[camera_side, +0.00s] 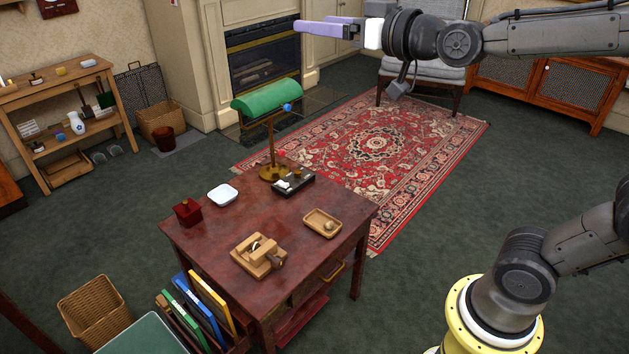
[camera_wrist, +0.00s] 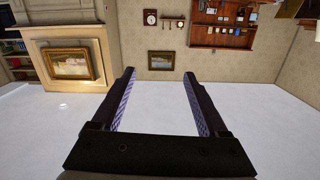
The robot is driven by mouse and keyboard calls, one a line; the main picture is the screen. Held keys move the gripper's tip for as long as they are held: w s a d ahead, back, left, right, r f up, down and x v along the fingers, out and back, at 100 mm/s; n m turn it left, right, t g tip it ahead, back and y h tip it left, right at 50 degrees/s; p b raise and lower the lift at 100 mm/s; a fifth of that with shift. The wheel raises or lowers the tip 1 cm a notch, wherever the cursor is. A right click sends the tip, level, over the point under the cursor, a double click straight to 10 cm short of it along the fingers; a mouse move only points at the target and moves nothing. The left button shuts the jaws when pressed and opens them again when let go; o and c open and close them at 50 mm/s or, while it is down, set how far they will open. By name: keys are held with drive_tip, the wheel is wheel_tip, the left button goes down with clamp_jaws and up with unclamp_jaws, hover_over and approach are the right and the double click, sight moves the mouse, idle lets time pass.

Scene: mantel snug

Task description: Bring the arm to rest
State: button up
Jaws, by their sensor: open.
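My gripper (camera_side: 302,27) is at the top of the side view, high above the floor and well clear of the table. Its pale purple fingers point left, roughly level. In the wrist view my gripper (camera_wrist: 159,76) has its two fingers spread apart with nothing between them. The dark red wooden table (camera_side: 205,252) stands below and to the left of it. My arm reaches in from the right edge.
A brass lamp with a green shade (camera_side: 268,100) rises from the table's back. The table also bears a red box (camera_side: 187,213), a white dish (camera_side: 222,195), a wooden tray (camera_side: 322,223) and a wooden block piece (camera_side: 258,256). A cushioned chair (camera_side: 420,72) stands below my forearm.

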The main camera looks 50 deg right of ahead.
drive_tip(key=s+f+g, duration=1.1)
drive_tip(key=s+f, duration=0.9)
drive_tip(key=s, duration=0.4)
drive_tip(key=shift+d+n+g, duration=0.3)
drive_tip(key=shift+n, duration=0.1)
